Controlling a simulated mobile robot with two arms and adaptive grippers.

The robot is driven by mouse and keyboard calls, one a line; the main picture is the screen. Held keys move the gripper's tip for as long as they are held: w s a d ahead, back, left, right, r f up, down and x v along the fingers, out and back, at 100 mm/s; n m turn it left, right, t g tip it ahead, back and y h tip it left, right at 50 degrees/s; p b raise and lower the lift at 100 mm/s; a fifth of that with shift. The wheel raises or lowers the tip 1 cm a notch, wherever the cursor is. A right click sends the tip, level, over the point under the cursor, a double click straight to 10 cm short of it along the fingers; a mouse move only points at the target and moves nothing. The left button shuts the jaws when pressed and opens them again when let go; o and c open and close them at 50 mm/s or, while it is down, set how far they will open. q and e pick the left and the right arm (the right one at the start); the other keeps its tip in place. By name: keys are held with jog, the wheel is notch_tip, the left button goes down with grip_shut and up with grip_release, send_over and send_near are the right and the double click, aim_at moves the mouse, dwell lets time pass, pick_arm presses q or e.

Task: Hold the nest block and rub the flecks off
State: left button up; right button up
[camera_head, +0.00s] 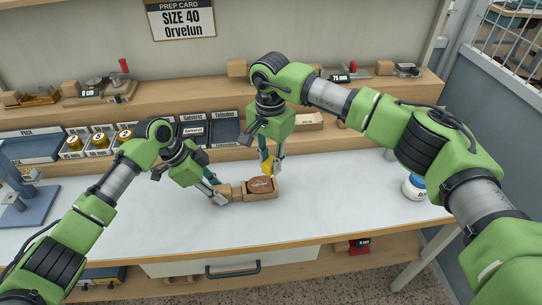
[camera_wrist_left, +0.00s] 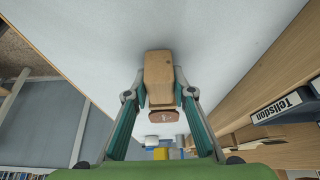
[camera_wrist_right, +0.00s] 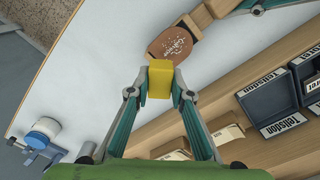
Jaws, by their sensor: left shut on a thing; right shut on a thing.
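The wooden nest block (camera_head: 263,196) lies on the white bench top, its handle end towards the left. My left gripper (camera_head: 222,194) is shut on the handle, which shows between the fingers in the left wrist view (camera_wrist_left: 158,82). A brown rounded leather piece (camera_head: 261,184) sits in the block. In the right wrist view the leather (camera_wrist_right: 171,42) bears pale script lettering with light flecks around it. My right gripper (camera_head: 272,166) is shut on a small yellow block (camera_wrist_right: 160,80). The yellow block is close to the leather's edge; I cannot tell whether they touch.
Dark trays (camera_head: 224,128) and gold-coloured jars (camera_head: 100,140) line the back. A blue-grey stand (camera_head: 35,205) is at the left. The bench front is clear. A card (camera_head: 182,18) reads "SIZE 40 Orvelun".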

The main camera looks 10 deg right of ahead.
aim_at(248, 186)
notch_tip(248, 186, down, 5)
jog(key=shift+f, duration=0.15)
jog(key=shift+a, duration=0.35)
jog(key=shift+s+a+f, duration=0.1)
jog(key=shift+a+f, duration=0.05)
jog(key=shift+a, duration=0.65)
jog(key=shift+s+a, duration=0.15)
jog(key=shift+a, duration=1.9)
jog(key=shift+d, duration=0.45)
jog(key=shift+w+d, duration=0.2)
jog(key=shift+d, duration=2.6)
jog(key=shift+a, duration=0.25)
jog(key=shift+s+a, duration=0.2)
jog(key=shift+a, duration=2.9)
jog(key=shift+w+d, duration=0.1)
jog(key=shift+d, duration=0.4)
jog(key=shift+w+d, duration=0.15)
jog(key=shift+d, duration=2.65)
notch_tip(248, 186, up, 2)
jog(key=shift+d+r, duration=0.1)
jog(key=shift+r, duration=3.05)
